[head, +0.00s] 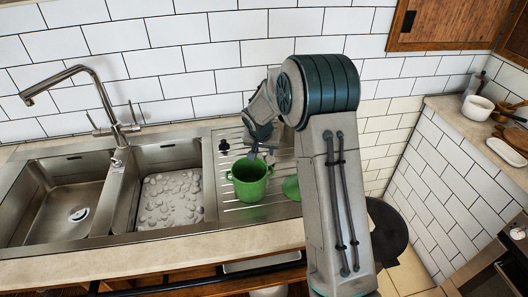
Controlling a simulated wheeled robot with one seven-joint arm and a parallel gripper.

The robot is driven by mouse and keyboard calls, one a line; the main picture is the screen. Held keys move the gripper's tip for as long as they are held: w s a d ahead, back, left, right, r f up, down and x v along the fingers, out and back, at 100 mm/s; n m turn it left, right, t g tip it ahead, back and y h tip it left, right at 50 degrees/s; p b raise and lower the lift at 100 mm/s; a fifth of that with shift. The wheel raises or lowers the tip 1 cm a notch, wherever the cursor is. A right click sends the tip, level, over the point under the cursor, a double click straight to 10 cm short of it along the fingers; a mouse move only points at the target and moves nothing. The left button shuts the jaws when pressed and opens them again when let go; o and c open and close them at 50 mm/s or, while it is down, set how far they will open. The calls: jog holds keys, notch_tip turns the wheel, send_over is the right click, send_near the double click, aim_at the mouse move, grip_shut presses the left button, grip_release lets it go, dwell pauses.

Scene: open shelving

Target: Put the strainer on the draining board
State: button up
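A deep green vessel (249,179) with small side handles stands upright on the ribbed metal draining board (229,213). It may be the strainer, but I see no holes at this size. My gripper (261,154) is just above its back right rim, pointing down. I cannot tell whether the fingers touch the rim or how far apart they are. A second green thing (291,188) is on the board to the right, largely hidden behind my arm.
Two sink basins (66,205) lie left of the board, with a tall tap (107,110) between them. A light bumpy mat (170,203) lies in the right basin.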

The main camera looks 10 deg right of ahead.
jog(key=b+v, duration=0.1)
jog(key=v, duration=0.9)
jog(key=s+d+r+n+y, duration=0.1)
jog(key=s+r+n, duration=0.1)
jog(key=s, duration=1.4)
jog(key=s+d+r+n+g, duration=0.1)
jog(key=s+r+n, duration=0.1)
jog(key=s, duration=1.5)
jog(key=shift+r+n+y, duration=0.3)
jog(key=shift+r+y, duration=0.1)
jog(key=shift+r, duration=0.2)
jog(key=shift+w, duration=0.1)
